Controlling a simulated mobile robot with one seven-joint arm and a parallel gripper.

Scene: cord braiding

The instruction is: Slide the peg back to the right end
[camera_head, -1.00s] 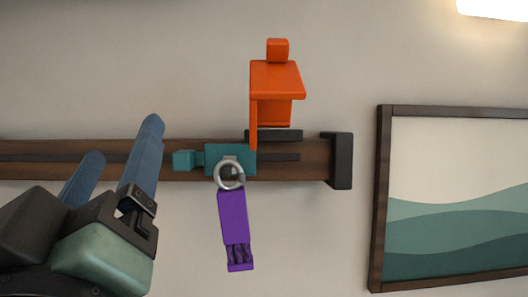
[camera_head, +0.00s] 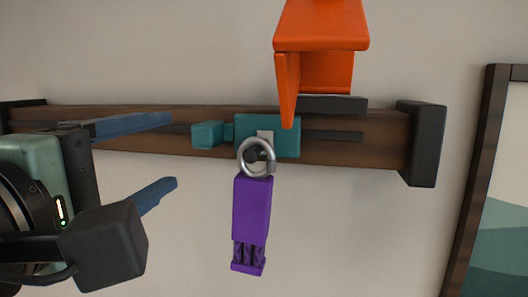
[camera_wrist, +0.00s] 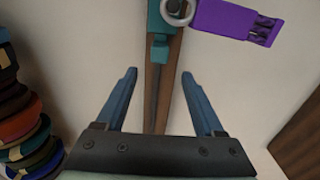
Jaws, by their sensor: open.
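A teal sliding peg (camera_head: 282,134) with a smaller teal block (camera_head: 207,134) on its left sits on a dark wooden rail (camera_head: 385,150), right of the middle. The dark slot (camera_head: 345,135) continues to its right. A metal ring (camera_head: 257,157) hangs at its front, with a purple tag (camera_head: 251,207) below. My gripper (camera_head: 172,150) is open and empty to the left of the peg, its blue fingers pointing right. In the wrist view the peg (camera_wrist: 160,22) lies beyond and between the open fingertips (camera_wrist: 159,75), apart from them.
A dark end cap (camera_head: 423,143) closes the rail's right end. An orange bracket (camera_head: 322,35) rises above the rail over the peg, beside a dark plate (camera_head: 332,104). A framed picture (camera_head: 490,150) hangs at right. Coloured cord spools (camera_wrist: 20,120) stand at left in the wrist view.

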